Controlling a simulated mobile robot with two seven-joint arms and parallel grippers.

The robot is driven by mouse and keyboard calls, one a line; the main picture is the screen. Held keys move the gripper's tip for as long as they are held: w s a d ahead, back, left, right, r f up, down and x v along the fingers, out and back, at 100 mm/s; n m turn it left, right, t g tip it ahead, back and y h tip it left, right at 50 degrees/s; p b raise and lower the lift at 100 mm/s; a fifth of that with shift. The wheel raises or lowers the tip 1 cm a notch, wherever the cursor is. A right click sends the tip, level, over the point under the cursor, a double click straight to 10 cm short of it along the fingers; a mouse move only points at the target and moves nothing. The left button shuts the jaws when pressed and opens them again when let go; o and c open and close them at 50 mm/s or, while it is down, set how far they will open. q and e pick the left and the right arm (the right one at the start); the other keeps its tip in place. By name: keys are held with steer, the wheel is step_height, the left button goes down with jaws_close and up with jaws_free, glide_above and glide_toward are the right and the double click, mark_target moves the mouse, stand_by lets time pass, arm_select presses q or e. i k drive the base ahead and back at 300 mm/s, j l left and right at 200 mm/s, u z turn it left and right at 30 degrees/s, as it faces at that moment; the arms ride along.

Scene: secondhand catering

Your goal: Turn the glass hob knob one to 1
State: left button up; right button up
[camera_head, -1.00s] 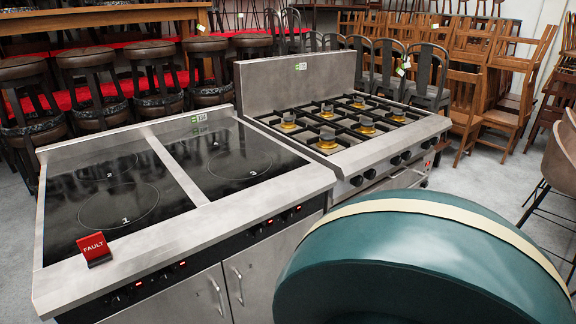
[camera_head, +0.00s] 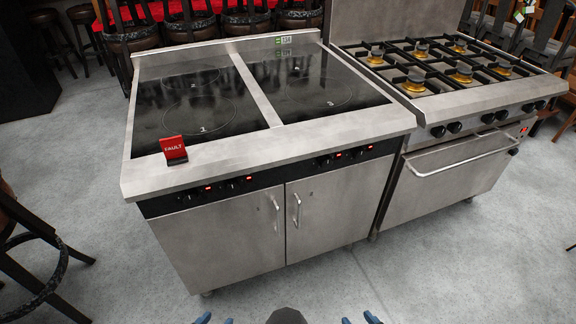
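The glass hob (camera_head: 278,111) is a steel unit with two black glass panels, ahead of me and left of centre. Rings marked 1 and 2 show on its left panel (camera_head: 196,102). Black knobs sit on the dark front strip below the top: a left pair (camera_head: 232,187) and a right pair (camera_head: 325,162), with small red lights beside them. The knobs' settings are too small to read. My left gripper (camera_head: 215,320) and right gripper (camera_head: 359,320) show only blue fingertips at the bottom edge. Both are open and empty, well short of the hob.
A red FAULT sign (camera_head: 174,148) stands on the hob's front left rim. A gas range (camera_head: 450,95) with an oven handle (camera_head: 465,152) adjoins on the right. A dark stool (camera_head: 30,255) stands at left. The grey floor (camera_head: 300,285) before the hob is clear.

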mark_target(190, 196)
steer(key=j+u, duration=0.25)
steer(key=i+j+u, duration=0.1)
steer(key=j, duration=0.2)
steer(key=i+j+u, duration=0.15)
steer(key=j, duration=0.15)
steer(key=j+u, duration=0.1)
steer(key=j, duration=0.2)
steer(key=i, duration=0.05)
